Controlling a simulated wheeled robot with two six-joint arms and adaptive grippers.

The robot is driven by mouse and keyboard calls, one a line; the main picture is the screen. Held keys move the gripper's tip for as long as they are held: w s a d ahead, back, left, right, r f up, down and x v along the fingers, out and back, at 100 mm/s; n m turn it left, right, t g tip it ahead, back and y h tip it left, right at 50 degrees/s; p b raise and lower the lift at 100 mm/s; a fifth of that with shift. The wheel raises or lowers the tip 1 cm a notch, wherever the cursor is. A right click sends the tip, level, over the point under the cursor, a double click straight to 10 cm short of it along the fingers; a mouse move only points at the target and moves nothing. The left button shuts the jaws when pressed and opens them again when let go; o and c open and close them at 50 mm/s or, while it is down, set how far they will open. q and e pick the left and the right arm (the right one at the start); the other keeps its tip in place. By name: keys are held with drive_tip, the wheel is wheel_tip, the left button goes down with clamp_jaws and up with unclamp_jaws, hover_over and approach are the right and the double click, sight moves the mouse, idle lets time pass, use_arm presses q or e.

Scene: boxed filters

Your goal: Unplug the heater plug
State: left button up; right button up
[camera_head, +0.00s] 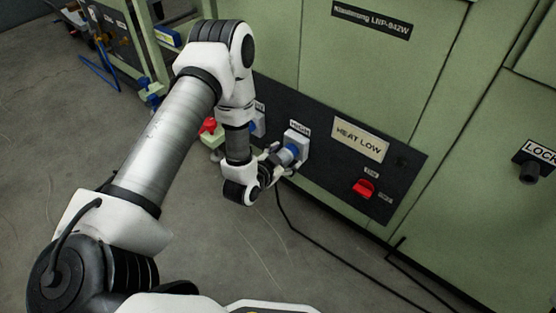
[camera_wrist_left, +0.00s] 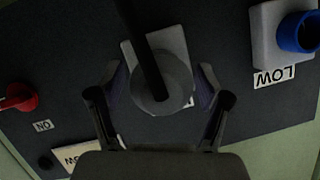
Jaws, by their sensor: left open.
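The heater plug (camera_head: 287,154) sits in a grey wall socket (camera_head: 297,142) under a label reading HIGH on the dark panel. In the left wrist view the plug (camera_wrist_left: 160,88) is a round grey body with its black cable crossing in front of it. My left gripper (camera_head: 277,161) is at the plug. Its fingers are open, one on each side of the plug, with small gaps showing in the wrist view. My right gripper is not in view.
A second socket with a blue ring (camera_wrist_left: 301,32) is beside the plug, labelled LOW. A red switch (camera_head: 363,189) is right of the plug, below a HEAT LOW sign (camera_head: 360,141). A black cable (camera_head: 318,243) runs down to the floor. Open concrete floor lies in front.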

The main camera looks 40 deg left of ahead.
use_arm(q)
drive_tip(key=shift+w, duration=0.25)
drive_tip(key=c, duration=1.3)
drive_tip(key=shift+s+a+p, duration=0.15)
drive_tip(key=shift+s+p, duration=0.45)
drive_tip(key=shift+s, duration=0.85)
drive_tip(key=shift+s+a+p, duration=0.1)
drive_tip(key=shift+s+p, duration=0.5)
drive_tip(key=shift+s, duration=0.8)
drive_tip(key=shift+s+a+p, duration=0.15)
drive_tip(key=shift+s+p, duration=0.75)
drive_tip(key=shift+s, duration=1.35)
drive_tip(key=shift+s+a+p, duration=0.15)
drive_tip(key=shift+s+p, duration=0.75)
drive_tip(key=shift+s, duration=1.35)
